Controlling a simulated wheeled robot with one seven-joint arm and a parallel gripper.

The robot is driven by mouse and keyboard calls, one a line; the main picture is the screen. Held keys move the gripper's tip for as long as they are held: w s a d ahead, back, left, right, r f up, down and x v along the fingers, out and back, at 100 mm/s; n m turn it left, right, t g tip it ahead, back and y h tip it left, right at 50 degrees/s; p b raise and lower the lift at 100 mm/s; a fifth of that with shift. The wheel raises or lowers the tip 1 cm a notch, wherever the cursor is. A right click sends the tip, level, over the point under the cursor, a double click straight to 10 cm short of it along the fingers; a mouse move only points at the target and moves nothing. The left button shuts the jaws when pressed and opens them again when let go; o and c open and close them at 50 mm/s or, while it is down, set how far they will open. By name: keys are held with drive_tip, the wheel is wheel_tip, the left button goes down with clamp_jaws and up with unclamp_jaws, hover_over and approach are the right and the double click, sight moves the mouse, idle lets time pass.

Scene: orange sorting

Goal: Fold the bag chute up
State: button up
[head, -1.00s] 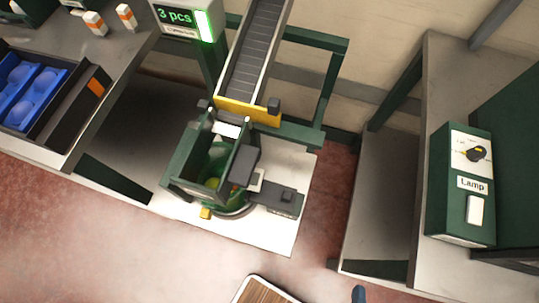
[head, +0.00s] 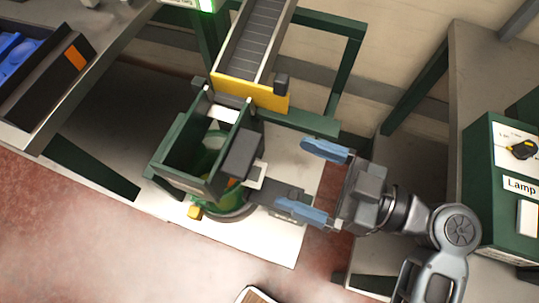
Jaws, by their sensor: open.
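What looks like the bag chute is a green, open-topped, walled frame (head: 177,143) below the yellow end of the conveyor. A green round container or bag shows partly inside and beneath it; its contents are mostly hidden by the walls. A dark grey block (head: 242,152) sits on the chute's right side, with a dark bracket (head: 281,192) reaching right from below it. My gripper (head: 314,181) comes from the right with its blue fingers spread wide and pointing left. It is empty. The lower finger overlaps the bracket in the picture; I cannot tell whether they touch.
The sloping conveyor (head: 255,35) ends in a yellow lip (head: 250,92) above the chute. A left table (head: 85,75) carries a dark bin with an orange patch. A green lamp box (head: 492,185) stands at right. Red floor (head: 130,235) in front is open.

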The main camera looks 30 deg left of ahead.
sight(255, 156)
drive_tip(key=shift+n+g, duration=0.5)
drive_tip(key=shift+n, duration=0.1)
drive_tip(key=x, duration=0.2)
drive_tip(key=p+x, duration=0.1)
drive_tip(key=x, duration=0.2)
drive_tip(key=r+x, duration=0.1)
drive_tip(key=x, duration=0.2)
drive_tip(key=shift+r, duration=0.1)
drive_tip(key=c, duration=1.2)
